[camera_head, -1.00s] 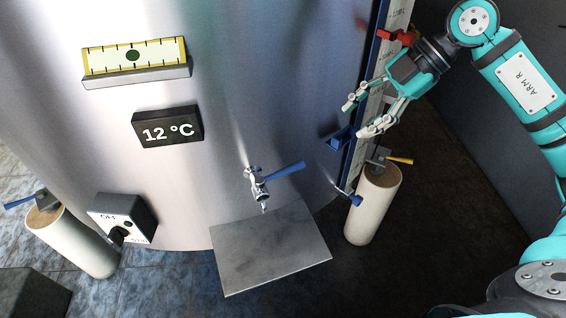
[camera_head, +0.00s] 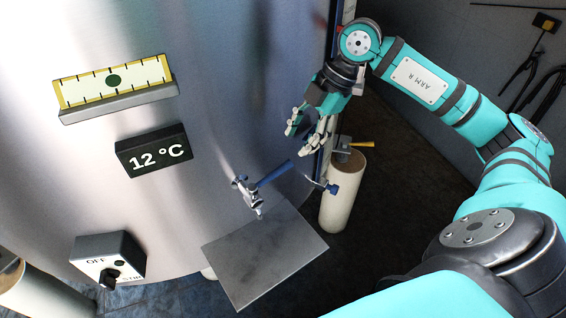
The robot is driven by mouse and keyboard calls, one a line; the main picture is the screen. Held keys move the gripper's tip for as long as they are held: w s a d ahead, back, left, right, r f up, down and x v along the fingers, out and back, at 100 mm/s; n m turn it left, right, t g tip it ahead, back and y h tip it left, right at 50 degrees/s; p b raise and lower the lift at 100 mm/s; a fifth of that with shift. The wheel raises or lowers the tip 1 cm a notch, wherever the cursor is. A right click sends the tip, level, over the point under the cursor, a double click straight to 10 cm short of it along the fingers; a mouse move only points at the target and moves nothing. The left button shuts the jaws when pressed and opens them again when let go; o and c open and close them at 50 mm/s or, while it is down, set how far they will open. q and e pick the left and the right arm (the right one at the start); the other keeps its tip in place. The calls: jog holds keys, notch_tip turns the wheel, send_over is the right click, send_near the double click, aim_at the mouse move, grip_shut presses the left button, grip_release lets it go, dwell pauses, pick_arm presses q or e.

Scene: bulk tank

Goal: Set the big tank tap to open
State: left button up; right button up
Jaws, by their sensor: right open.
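The tank tap (camera_head: 247,192) is a small metal tap low on the front of the big steel tank (camera_head: 220,60). Its blue lever (camera_head: 275,173) points sideways to the right and slightly up in the picture. Its spout hangs above a grey metal plate. My right gripper (camera_head: 299,141) is open and empty, with its fingers pointing down and left. In the picture it is just above the lever's outer end, with a gap between; I cannot tell the depth. My left gripper is not in view.
The metal plate (camera_head: 265,252) juts out under the tap. A pale post (camera_head: 343,195) with a blue fitting (camera_head: 328,187) and a yellow-handled valve (camera_head: 356,144) stands to the right. An OFF switch box (camera_head: 108,262) and the 12 °C display (camera_head: 153,150) are on the tank's left.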

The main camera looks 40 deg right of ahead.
aim_at(284, 166)
jog(key=p+x, duration=0.1)
jog(key=x, duration=0.7)
jog(key=shift+r, duration=0.1)
jog(key=shift+w+a+f+p, duration=0.1)
jog(key=shift+a+f+p, duration=0.2)
jog(key=shift+f, duration=0.35)
jog(key=shift+c, duration=0.5)
jog(key=c, duration=0.7)
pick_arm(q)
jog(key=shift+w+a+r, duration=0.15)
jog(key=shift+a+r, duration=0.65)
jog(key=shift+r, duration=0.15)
pick_arm(e)
grip_shut()
